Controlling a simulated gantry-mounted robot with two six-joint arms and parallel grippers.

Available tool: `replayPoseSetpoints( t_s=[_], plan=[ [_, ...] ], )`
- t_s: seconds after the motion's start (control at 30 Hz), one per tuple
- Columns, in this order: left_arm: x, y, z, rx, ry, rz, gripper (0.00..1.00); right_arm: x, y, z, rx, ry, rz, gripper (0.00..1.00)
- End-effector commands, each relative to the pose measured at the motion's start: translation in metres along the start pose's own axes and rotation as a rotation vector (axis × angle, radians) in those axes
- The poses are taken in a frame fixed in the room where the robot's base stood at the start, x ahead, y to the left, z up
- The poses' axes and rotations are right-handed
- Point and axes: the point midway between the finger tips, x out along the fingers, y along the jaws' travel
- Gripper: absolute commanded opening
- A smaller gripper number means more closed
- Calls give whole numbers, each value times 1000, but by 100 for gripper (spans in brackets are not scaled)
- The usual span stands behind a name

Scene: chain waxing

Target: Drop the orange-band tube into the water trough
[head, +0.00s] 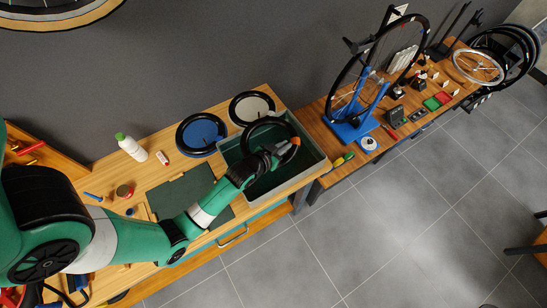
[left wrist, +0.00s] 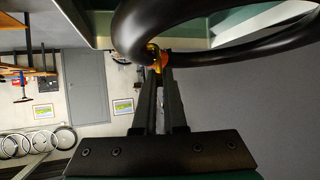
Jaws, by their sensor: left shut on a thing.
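The black ring-shaped tube (head: 262,119) with its orange band (head: 296,141) is held over the far part of the water trough (head: 317,166), a grey-green open bin at the bench's right end. My left gripper (head: 286,151) is shut on the tube near the orange band. In the left wrist view, the fingers (left wrist: 160,78) close at the orange band (left wrist: 156,56), and the black tube (left wrist: 200,52) curves across the top. I cannot tell how far the tube is above the trough's bottom. My right gripper is not in view.
A blue disc (head: 202,130) and a pale disc (head: 250,106), each ringed by a black tube, sit behind the trough. A white bottle (head: 131,148) and a dark green mat (head: 182,192) are to the left. A blue wheel stand (head: 352,122) stands on the right-hand bench.

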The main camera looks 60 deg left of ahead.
Motion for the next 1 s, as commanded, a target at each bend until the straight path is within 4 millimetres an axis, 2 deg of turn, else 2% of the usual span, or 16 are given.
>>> replayPoseSetpoints(
  t_s=[0.03, 0.13, 0.43, 0.47, 0.5, 0.63, 1.0],
  plan=[
    [7, 0, 12, 0, 1, 0, 0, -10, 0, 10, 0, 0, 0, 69],
    [11, 0, 19, 0, 1, 0, 0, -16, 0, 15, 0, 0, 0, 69],
    [11, 0, 19, 0, 1, 0, 0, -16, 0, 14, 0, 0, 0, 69],
    [11, 0, 19, 0, 1, 0, 12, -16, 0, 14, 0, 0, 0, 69],
    [11, 0, 19, 0, 1, 0, 19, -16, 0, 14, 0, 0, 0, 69],
    [11, 0, 19, 0, 1, 0, 43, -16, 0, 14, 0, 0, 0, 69],
    [5, 0, 20, 0, -2, 0, 44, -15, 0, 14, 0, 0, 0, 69]
  ],
)
